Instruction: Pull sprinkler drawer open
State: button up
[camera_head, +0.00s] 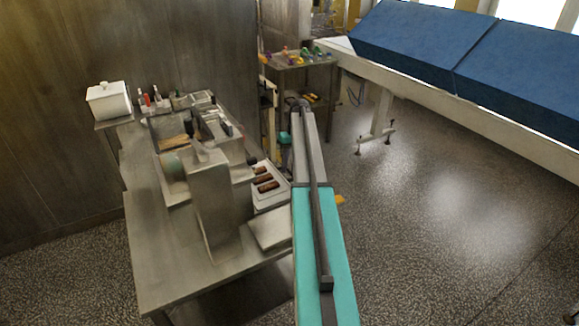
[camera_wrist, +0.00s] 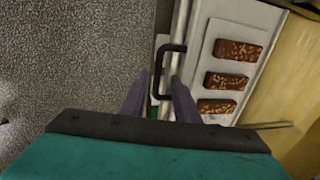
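A black U-shaped handle (camera_wrist: 158,72) shows in the wrist view on a narrow pale front (camera_wrist: 180,22), beside a light tray of chocolate bars. I take this to be the sprinkler drawer's handle; the drawer's inside is not visible. My gripper (camera_wrist: 159,76) is open, its two grey-purple fingers apart. The handle's grip bar appears between the fingertips, with the right fingertip overlapping the handle's outline. I cannot tell whether either finger touches it. In the head view my arm hides the handle, and the fingers cannot be made out.
The tray (camera_wrist: 258,16) bears nut-topped chocolate bars (camera_wrist: 226,80). In the head view, a steel table (camera_head: 160,275) carries the machine (camera_head: 212,205) and a white lidded box (camera_head: 108,101). A blue-covered conveyor (camera_head: 440,45) stands at the right. The speckled floor (camera_head: 440,230) between is clear.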

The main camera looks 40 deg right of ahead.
notch_tip(320, 180, up, 13)
jog(key=d+b, duration=0.1)
jog(key=d, duration=0.1)
jog(key=shift+s+d+b, duration=0.15)
jog(key=shift+s+b, duration=0.1)
jog(key=shift+b, duration=0.05)
dwell(0.3)
jog(key=shift+s, duration=0.1)
dwell(0.5)
